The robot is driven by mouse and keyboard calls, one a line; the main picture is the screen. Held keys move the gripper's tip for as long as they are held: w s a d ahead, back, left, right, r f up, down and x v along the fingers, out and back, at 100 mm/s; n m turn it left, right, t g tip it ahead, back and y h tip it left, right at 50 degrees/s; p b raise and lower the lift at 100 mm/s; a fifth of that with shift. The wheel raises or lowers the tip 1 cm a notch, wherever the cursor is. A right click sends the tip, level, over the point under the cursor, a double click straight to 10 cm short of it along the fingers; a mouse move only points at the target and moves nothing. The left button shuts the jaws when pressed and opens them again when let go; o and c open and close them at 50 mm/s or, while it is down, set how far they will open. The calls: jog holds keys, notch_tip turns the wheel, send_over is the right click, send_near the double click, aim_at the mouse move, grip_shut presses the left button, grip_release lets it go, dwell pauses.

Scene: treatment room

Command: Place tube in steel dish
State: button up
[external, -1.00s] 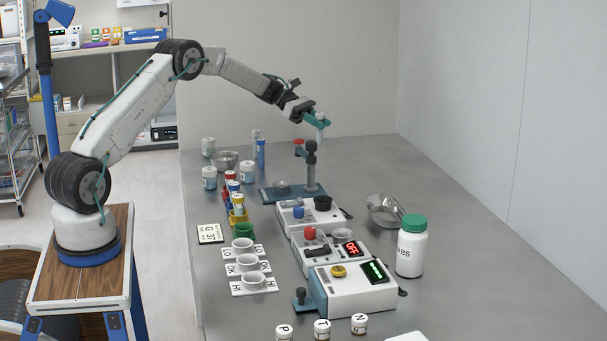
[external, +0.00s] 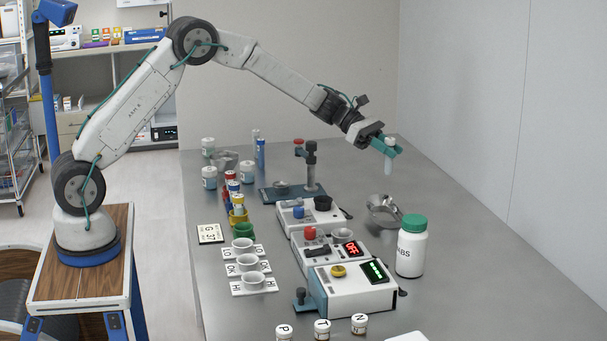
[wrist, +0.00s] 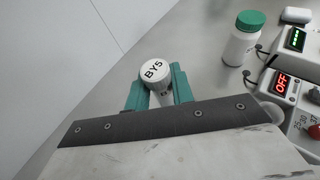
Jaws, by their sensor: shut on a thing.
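My gripper (external: 385,144) is shut on a tube (external: 389,165) with a white cap. The tube hangs roughly upright, above the table. In the wrist view the cap of the tube (wrist: 154,70), marked BY5, shows between the teal fingers of my gripper (wrist: 158,92). A steel dish (external: 382,216) sits on the table, below the tube in the external picture and apart from it. Another steel-looking bowl (external: 224,161) stands at the far left of the table. I cannot make out the steel dish in the wrist view.
A white bottle with a green lid (external: 411,250) stands close to the dish. White instruments (external: 345,285) with knobs and displays fill the middle. A stand with a post (external: 311,165) is behind them. The table's right side (external: 490,270) is clear.

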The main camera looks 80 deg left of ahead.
aim_at(388, 165)
jog(key=shift+w+a+f+n+y, duration=0.15)
jog(key=shift+a+f+n+y, duration=0.15)
jog(key=shift+a+f, duration=0.25)
jog(key=shift+f, duration=5.45)
jog(key=o, duration=1)
jog(key=shift+o, duration=0.2)
jog(key=shift+r, duration=3.5)
